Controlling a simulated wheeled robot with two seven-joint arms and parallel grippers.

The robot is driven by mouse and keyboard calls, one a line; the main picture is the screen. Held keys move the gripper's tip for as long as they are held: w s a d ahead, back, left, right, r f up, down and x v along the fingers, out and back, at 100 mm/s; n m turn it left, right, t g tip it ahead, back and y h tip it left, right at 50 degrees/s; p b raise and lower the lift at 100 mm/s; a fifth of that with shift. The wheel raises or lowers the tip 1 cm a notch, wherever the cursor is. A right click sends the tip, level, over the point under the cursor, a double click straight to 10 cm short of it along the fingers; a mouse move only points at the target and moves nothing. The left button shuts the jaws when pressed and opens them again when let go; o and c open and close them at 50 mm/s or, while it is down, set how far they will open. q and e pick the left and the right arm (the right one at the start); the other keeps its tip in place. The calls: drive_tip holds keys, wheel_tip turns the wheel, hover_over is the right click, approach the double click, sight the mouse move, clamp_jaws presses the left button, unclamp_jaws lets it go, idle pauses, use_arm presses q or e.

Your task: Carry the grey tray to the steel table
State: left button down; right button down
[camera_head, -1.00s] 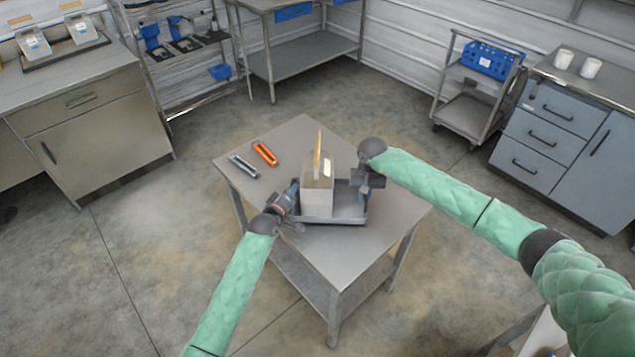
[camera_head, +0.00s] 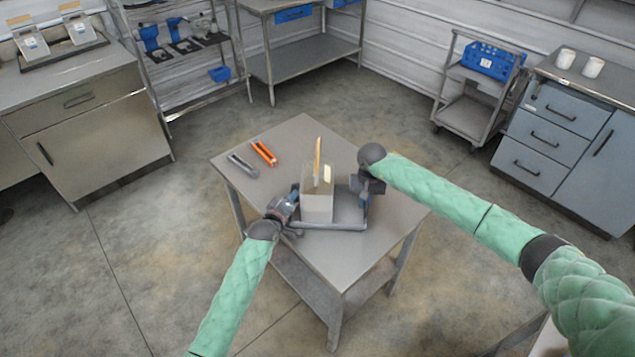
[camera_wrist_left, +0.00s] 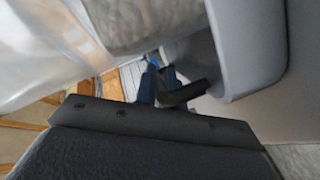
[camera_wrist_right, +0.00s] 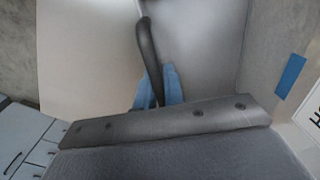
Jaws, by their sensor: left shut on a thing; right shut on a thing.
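The grey tray (camera_head: 340,227) is over the near-middle part of the steel-topped table (camera_head: 350,262); whether it touches the top is hard to tell. A translucent pale container (camera_head: 317,208) stands upright in it, with a wooden stick (camera_head: 317,158) rising from it. My left gripper (camera_head: 292,197) is shut on the tray's left handle; the dark handle (camera_wrist_left: 185,92) shows between blue fingertips in the left wrist view. My right gripper (camera_head: 361,187) is shut on the right handle; this dark handle (camera_wrist_right: 149,45) shows in the right wrist view.
An orange tool (camera_head: 264,153) and a grey tool (camera_head: 242,164) lie on the table's far-left part. A cart with a blue crate (camera_head: 487,60) and a drawer cabinet (camera_head: 560,125) stand right. A cabinet (camera_head: 95,125) stands left. Open floor surrounds the table.

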use_arm(q)
drive_tip(key=c, duration=1.5)
unclamp_jaws()
drive_tip(key=shift+a, duration=0.2)
use_arm(e)
drive_tip(key=c, duration=1.5)
unclamp_jaws()
drive_tip(key=shift+d+f, duration=0.1)
drive_tip(key=shift+d, duration=0.15)
use_arm(q)
drive_tip(key=shift+d, duration=0.1)
use_arm(e)
drive_tip(key=shift+a, duration=0.1)
